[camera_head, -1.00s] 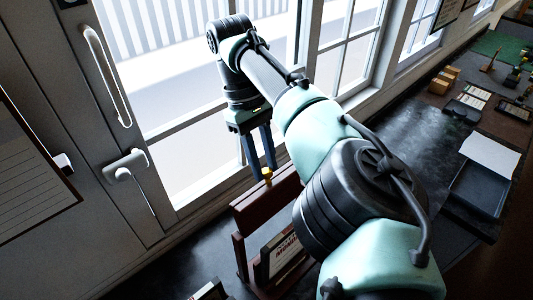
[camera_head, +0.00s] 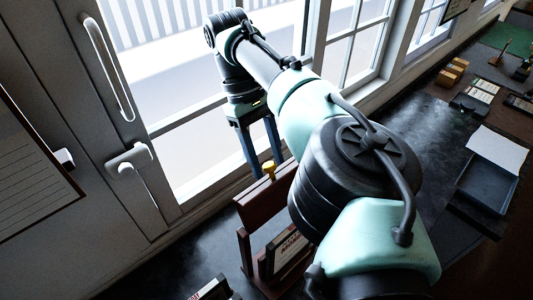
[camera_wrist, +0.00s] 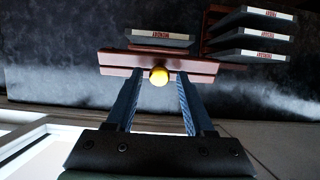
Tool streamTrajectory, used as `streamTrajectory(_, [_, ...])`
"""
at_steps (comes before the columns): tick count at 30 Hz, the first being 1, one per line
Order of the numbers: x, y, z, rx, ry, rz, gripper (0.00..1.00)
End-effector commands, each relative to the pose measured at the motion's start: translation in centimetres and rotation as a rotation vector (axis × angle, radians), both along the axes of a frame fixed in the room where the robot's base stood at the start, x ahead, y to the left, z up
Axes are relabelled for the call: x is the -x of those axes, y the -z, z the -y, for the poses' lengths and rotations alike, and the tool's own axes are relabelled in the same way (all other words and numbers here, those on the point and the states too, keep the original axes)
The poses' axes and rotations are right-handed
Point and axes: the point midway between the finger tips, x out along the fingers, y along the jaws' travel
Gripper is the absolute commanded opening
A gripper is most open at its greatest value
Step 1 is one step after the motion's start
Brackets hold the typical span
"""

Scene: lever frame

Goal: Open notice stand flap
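The notice stand is a dark red-brown wooden frame (camera_head: 246,252) on the dark counter below the window. Its flap (camera_head: 263,206) is a brown board along the top, and it also shows in the wrist view (camera_wrist: 115,60). A yellow knob (camera_head: 268,168) sits on the flap's edge; it is clear in the wrist view (camera_wrist: 159,76). My gripper (camera_head: 266,168) is open. In the wrist view its fingertips (camera_wrist: 159,73) are on either side of the knob, with a gap visible on both sides. A card with red lettering (camera_head: 285,252) is behind the flap, partly hidden by my arm.
Several dark cards with red-lettered labels (camera_wrist: 252,34) stand in a rack beside the stand. The window (camera_head: 190,110) and its white lever handle (camera_head: 130,158) are close on the left. A grey tray (camera_head: 486,186) and small boxes lie farther along the counter at right.

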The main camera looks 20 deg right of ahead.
Motion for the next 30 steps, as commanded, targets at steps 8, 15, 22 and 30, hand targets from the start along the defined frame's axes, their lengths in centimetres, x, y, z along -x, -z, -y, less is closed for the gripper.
streamTrajectory(8, [0.0,-0.2,0.0,0.002,0.0,0.002,0.61])
streamTrajectory(15, [-0.1,-1.7,0.1,0.007,0.0,0.004,0.61])
streamTrajectory(22, [-0.1,-6.1,0.2,0.009,0.002,0.006,0.61])
streamTrajectory(30, [-0.1,-9.1,0.0,0.006,0.0,0.0,0.61])
